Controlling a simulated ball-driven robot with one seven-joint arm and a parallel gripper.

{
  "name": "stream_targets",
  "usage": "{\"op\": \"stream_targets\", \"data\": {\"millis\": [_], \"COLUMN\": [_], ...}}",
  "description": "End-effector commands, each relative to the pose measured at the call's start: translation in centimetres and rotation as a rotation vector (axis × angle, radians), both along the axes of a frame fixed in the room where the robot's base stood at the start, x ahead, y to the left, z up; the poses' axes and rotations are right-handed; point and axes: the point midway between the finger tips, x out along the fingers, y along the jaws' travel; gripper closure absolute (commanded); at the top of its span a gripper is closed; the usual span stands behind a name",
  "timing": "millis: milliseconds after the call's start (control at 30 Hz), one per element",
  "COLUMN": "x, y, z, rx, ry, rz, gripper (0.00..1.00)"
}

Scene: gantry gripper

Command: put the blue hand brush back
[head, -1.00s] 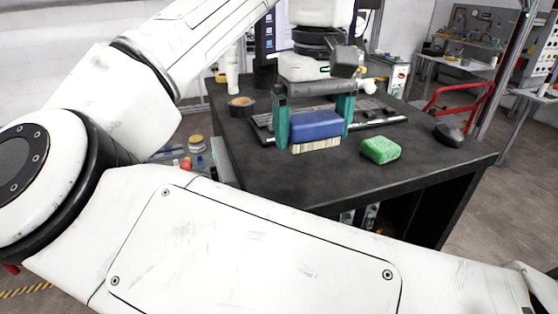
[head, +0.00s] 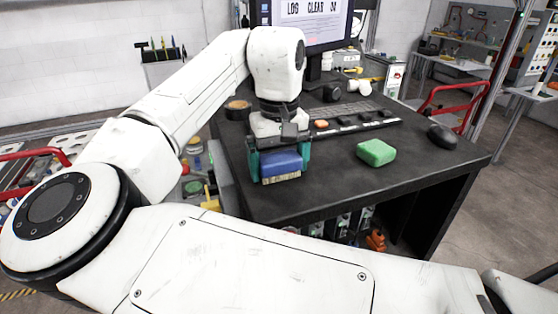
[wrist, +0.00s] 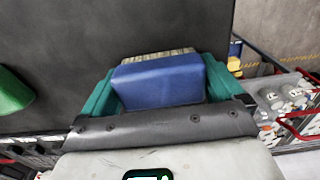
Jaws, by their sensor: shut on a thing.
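The blue hand brush (head: 282,162) has a blue block and pale bristles on its lower edge. My gripper (head: 280,172) is shut on it, with one teal finger on each side. In the head view the brush shows near the left front edge of the dark table (head: 340,195); its height above the top is hard to tell. In the wrist view the brush (wrist: 160,82) sits between the teal fingers, bristles on the far side, near the table's edge. No marked place for the brush is clear to me.
A green block (head: 376,152) lies right of the gripper. The front middle is clear.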

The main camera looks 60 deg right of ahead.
Motion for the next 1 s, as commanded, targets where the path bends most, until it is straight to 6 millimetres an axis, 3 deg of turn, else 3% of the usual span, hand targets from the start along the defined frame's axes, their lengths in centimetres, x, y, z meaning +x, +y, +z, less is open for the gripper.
{"op": "stream_targets", "data": {"millis": [300, 333, 367, 700, 1000], "x": [0.0, 0.0, 0.0, 0.0, 0.1], "y": [0.0, 0.0, 0.0, 0.0, -0.1], "z": [-0.2, -0.2, -0.2, 0.4, 5.8], "rx": [-0.001, 0.000, 0.000, -0.001, -0.001], "ry": [-0.001, -0.001, -0.001, -0.001, -0.004], "rz": [0.000, 0.000, 0.000, 0.000, 0.001], "gripper": [0.34, 0.03, 0.00, 0.00, 0.00]}}
